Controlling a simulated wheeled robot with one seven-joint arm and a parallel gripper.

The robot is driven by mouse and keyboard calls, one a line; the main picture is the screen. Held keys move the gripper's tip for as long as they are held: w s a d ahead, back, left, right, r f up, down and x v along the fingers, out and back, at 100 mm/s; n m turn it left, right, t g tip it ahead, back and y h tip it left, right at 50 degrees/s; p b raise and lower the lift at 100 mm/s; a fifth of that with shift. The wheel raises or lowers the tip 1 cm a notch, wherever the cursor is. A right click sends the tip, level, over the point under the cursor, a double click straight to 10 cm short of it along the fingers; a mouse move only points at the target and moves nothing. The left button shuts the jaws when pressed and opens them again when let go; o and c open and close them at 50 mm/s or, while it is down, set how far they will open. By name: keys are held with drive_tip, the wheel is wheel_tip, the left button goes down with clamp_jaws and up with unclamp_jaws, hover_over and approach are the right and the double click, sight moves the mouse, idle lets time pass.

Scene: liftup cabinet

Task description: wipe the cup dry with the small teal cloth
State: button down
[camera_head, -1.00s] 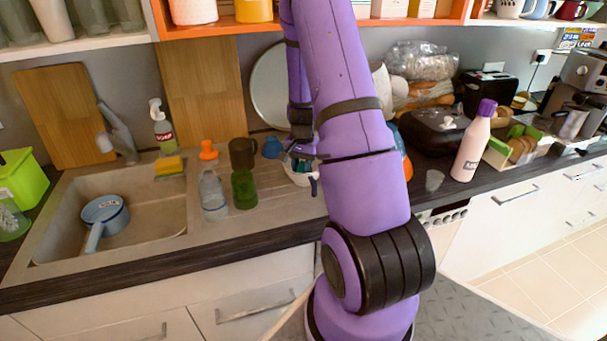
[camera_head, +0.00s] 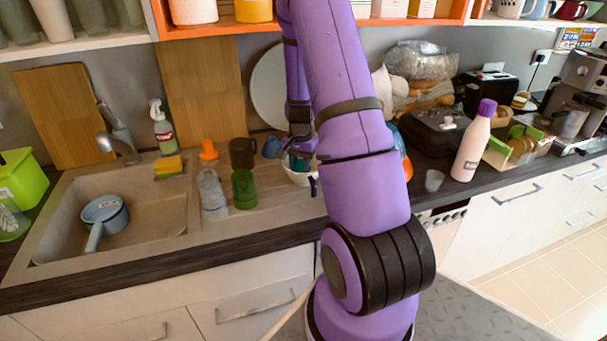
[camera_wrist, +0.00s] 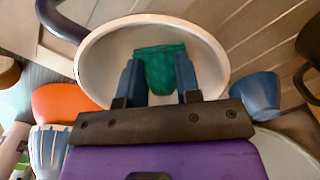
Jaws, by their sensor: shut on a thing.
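The white cup (camera_head: 299,180) with a dark blue handle stands upright on the drainboard, partly hidden behind my arm in the head view. In the wrist view the cup (camera_wrist: 104,62) opens toward the camera, its handle at the upper left. My gripper (camera_wrist: 158,62) is shut on the small teal cloth (camera_wrist: 163,72), with the fingertips and cloth inside the cup's mouth. Whether the cloth touches the cup's inner wall I cannot tell. In the head view my gripper (camera_head: 300,158) shows small above the cup.
A green glass (camera_head: 244,190), a clear glass (camera_head: 212,192) and a dark mug (camera_head: 243,153) stand left of the cup. The wrist view shows an orange cup (camera_wrist: 62,102) and a blue cup (camera_wrist: 255,95) close beside it. The sink (camera_head: 150,220) lies further left.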

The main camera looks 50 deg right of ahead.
drive_tip(key=c, duration=1.6)
unclamp_jaws()
clamp_jaws()
drive_tip(key=shift+r, duration=5.2)
